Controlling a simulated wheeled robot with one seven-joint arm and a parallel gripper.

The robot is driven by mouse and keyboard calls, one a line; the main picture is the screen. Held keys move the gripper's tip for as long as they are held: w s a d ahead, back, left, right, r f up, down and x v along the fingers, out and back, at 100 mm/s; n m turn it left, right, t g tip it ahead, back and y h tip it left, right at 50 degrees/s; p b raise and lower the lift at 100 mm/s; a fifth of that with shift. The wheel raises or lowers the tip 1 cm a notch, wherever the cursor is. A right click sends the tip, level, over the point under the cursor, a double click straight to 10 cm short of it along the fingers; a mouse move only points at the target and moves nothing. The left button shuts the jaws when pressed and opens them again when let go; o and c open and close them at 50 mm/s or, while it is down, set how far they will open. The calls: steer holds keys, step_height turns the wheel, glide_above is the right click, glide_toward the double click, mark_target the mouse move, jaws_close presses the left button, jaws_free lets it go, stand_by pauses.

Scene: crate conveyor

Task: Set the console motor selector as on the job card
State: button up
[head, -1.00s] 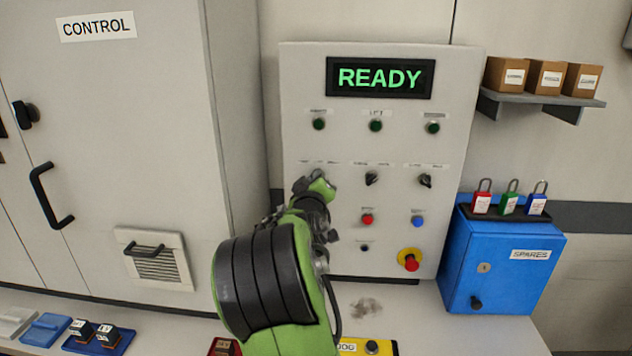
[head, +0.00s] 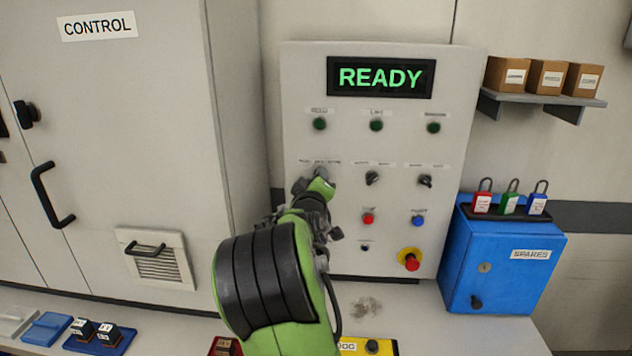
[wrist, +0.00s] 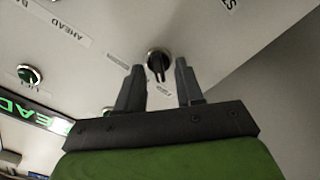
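The grey console (head: 345,260) stands upright behind the bench, with a green READY display (head: 380,78). A row of selectors crosses its middle. The left selector (head: 320,173) is mostly hidden behind my gripper (head: 322,187). The middle selector (head: 372,178) and right selector (head: 425,181) are black knobs and show clearly. In the wrist view, a black selector knob with a silver ring (wrist: 158,62) lies between the tips of my open gripper (wrist: 159,72), with gaps on both sides. The small labels are too blurred to read surely, and I cannot tell which selector is the motor one. No job card is readable.
Lower on the console are a red button (head: 368,218), a blue button (head: 418,221) and a red emergency stop (head: 410,261). A blue SPARES box (head: 500,270) stands right of the console. A grey control cabinet (head: 130,180) stands left.

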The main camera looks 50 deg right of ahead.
steer(key=v, duration=1.6)
steer(key=shift+b, duration=0.4)
steer(key=shift+w, duration=0.15)
